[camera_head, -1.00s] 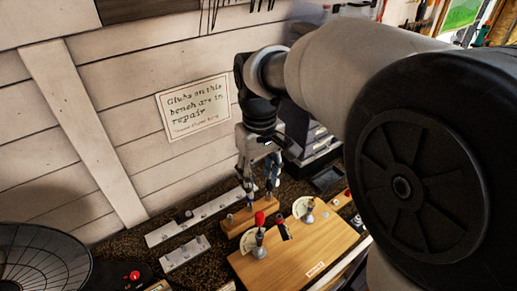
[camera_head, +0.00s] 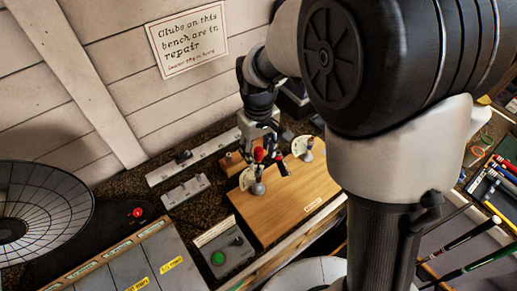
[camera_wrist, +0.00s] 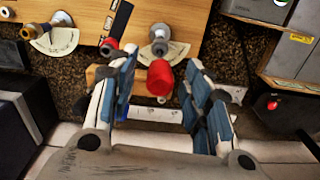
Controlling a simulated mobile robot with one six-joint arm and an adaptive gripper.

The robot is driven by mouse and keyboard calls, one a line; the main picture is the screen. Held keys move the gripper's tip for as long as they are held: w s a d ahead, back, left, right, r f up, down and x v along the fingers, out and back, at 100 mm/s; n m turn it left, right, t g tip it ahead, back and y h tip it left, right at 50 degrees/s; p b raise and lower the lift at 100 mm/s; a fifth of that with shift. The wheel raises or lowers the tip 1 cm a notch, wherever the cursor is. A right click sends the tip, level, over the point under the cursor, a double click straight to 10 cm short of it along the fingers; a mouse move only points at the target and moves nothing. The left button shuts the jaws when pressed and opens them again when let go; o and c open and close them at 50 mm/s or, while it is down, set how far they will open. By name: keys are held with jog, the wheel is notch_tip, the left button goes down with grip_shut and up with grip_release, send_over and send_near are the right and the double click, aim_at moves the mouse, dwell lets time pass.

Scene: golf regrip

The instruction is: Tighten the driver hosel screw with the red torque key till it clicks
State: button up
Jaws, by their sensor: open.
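The red torque key (camera_wrist: 160,78) shows as a red cylinder between my gripper's fingertips in the wrist view. Its red end also shows in the head view (camera_head: 258,154), close to the fingers. My gripper (camera_wrist: 157,68) is open, with a blue-lined finger on either side of the key and visible gaps. In the head view, my gripper (camera_head: 265,150) is over the back left edge of the wooden board (camera_head: 300,196). A small wooden block (camera_wrist: 93,76) lies behind the fingers. I cannot clearly make out the driver's hosel screw.
Two pale fan-shaped cards (camera_head: 247,178) (camera_head: 300,146) with metal posts are on the board. Grey metal rails (camera_head: 186,192) lie to the left. A box with a green button (camera_head: 218,258) stands in front.

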jog(key=shift+c, duration=0.2)
grip_shut()
dwell(0.8)
jog(key=m, duration=0.5)
jog(key=shift+m, duration=0.4)
jog(key=m, duration=0.5)
jog(key=shift+m+p, duration=0.4)
jog(key=m, duration=0.5)
jog(key=shift+f+m, duration=0.1)
jog(key=shift+m, duration=0.2)
